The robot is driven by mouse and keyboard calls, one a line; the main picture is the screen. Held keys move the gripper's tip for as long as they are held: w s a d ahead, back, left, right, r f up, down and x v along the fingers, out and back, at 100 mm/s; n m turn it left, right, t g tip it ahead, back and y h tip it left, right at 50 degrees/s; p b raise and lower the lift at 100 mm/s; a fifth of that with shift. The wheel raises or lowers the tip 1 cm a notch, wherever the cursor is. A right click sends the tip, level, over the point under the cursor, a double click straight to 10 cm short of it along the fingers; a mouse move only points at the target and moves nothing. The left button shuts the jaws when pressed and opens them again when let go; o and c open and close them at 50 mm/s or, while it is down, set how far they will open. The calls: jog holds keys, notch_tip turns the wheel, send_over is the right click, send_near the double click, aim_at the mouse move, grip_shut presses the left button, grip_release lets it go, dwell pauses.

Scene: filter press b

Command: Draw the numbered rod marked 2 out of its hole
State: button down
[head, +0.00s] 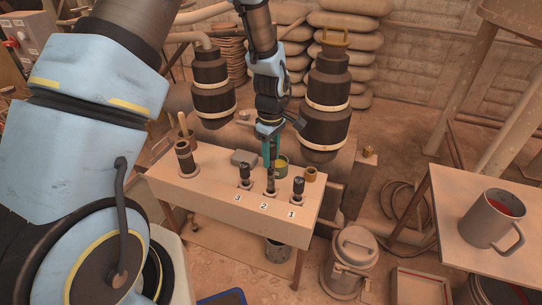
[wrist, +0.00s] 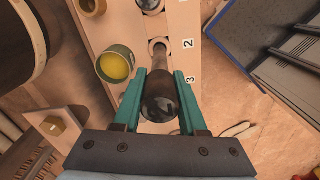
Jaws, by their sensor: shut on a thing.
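The numbered rod marked 2 (head: 271,179) stands upright at its collar on the bench, above the label 2. In the wrist view its dark rounded knob (wrist: 160,98) is between my teal fingers, and its shaft runs down to the collar beside the label 2. My gripper (head: 270,150) is shut on this rod from above; it also shows in the wrist view (wrist: 160,92). Whether the shaft's lower end is still inside the hole is hard to tell. Rod 3 (head: 244,174) and rod 1 (head: 298,186) stand on either side in their collars.
A can with yellow contents (head: 282,161) stands close behind the rod, and a brass cup (head: 310,174) is right of it. A holder with a stick (head: 185,158) stands at the bench's left. Large dark cylinders (head: 328,105) rise behind. The bench front (head: 215,200) is clear.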

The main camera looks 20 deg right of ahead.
jog(key=shift+r+p, duration=0.9)
jog(key=shift+r, duration=0.5)
jog(key=shift+r+p, duration=0.55)
jog(key=shift+f, duration=0.15)
dwell(0.6)
